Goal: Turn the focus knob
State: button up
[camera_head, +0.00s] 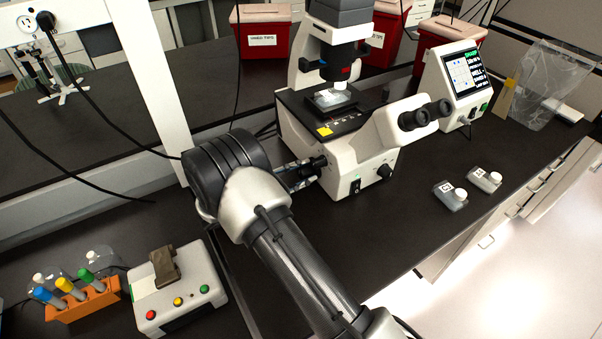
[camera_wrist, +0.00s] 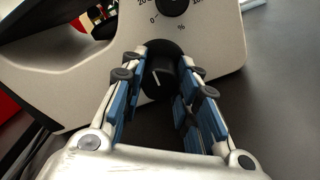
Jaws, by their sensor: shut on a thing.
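The white microscope (camera_head: 350,160) stands on the dark bench, and part of its white body also fills the top of the wrist view (camera_wrist: 75,90). In the wrist view, the black focus knob (camera_wrist: 160,78) has a white line on its face. My gripper (camera_wrist: 158,62) has its two blue-padded fingers on either side of this knob, shut on it. In the head view, my gripper (camera_head: 302,172) is at the left side of the microscope's base, where it partly hides the knob. A black dial (camera_wrist: 173,5) with a percent scale sits above the knob.
Another black knob (camera_head: 384,171) is on the microscope's front. Two lidded flasks (camera_head: 450,196) lie to the right. A screen unit (camera_head: 455,85) stands behind them. An orange tube rack (camera_head: 84,301) and a button box (camera_head: 180,290) are at lower left. Red bins (camera_head: 264,32) stand behind.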

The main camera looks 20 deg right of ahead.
jog(key=shift+c, duration=1.2)
jog(key=shift+n+p, duration=0.4)
jog(key=shift+n, duration=0.4)
jog(key=o, duration=1.1)
jog(key=shift+c, duration=0.2)
jog(key=shift+a, duration=0.15)
jog(key=a, duration=0.4)
jog(key=s+a, duration=0.1)
jog(key=a, duration=0.2)
jog(key=s+a, duration=0.1)
jog(key=a, duration=0.3)
jog(key=shift+s+a, duration=0.15)
jog(key=shift+a, duration=0.15)
